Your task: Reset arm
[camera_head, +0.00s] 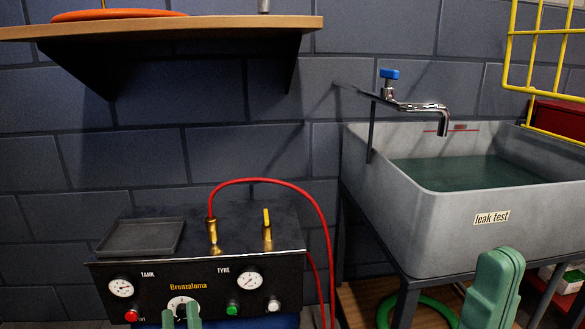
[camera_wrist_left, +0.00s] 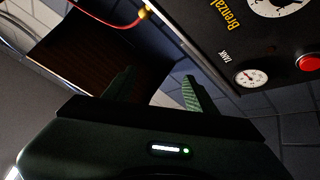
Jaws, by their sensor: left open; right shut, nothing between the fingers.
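My left gripper (camera_head: 181,317) shows at the bottom edge of the head view, in front of the black compressor box (camera_head: 240,275). In the left wrist view its two green fingers (camera_wrist_left: 157,84) stand apart with nothing between them. The box's front, with a gauge (camera_wrist_left: 251,77) and a red button (camera_wrist_left: 307,63), lies beyond them to the upper right. My right gripper (camera_head: 495,280) is at the lower right of the head view, in front of the grey sink. Its green fingers are together and empty.
The grey sink (camera_head: 430,225) of water stands at the right under a tap (camera_head: 420,106). A wooden shelf (camera_head: 220,27) overhangs the box. A red hose (camera_head: 322,225) arches from the box. A yellow wire rack (camera_head: 540,60) hangs at the upper right. A shallow tray (camera_head: 140,237) sits on the box.

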